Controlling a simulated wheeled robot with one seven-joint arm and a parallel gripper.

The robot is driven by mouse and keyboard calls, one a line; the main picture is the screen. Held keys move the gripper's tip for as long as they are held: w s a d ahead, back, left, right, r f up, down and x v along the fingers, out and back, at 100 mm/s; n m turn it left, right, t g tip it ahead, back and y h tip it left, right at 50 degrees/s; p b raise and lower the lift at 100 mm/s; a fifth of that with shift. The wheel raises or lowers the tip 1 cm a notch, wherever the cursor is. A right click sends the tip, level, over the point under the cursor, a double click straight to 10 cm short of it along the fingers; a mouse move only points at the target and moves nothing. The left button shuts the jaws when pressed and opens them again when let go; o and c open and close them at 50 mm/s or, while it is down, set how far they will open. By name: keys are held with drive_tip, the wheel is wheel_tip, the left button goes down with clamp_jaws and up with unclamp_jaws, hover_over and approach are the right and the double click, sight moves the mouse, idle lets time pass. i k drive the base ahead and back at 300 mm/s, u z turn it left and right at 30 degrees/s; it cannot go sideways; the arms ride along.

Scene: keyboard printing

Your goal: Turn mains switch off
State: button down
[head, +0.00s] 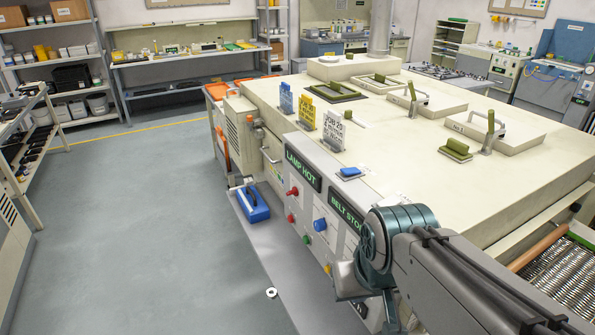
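A cream oven-like machine (440,165) has a sloped grey control panel (305,208) on its near left side. The panel carries signs reading "LAMP HOT" (302,171) and "BELT STO…" (346,212), the latter partly covered by my arm. Below them are a red lever-like control (293,191), a red button (291,218), a blue knob (320,225) and a green button (307,239). Another dark label is mostly hidden lower down. I cannot tell which control is the mains switch. My arm covers the panel's right part; my gripper is not visible.
A small white ring (271,293) lies lower down. Upright coloured cards (307,112) and lidded hatches (495,130) stand on the machine top. The grey floor (130,220) at left is clear.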

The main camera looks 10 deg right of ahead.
sight(295, 191)
drive_tip(key=k, duration=0.25)
drive_tip(key=u, duration=1.6)
drive_tip(key=i, duration=1.35)
drive_tip(key=z, duration=2.45)
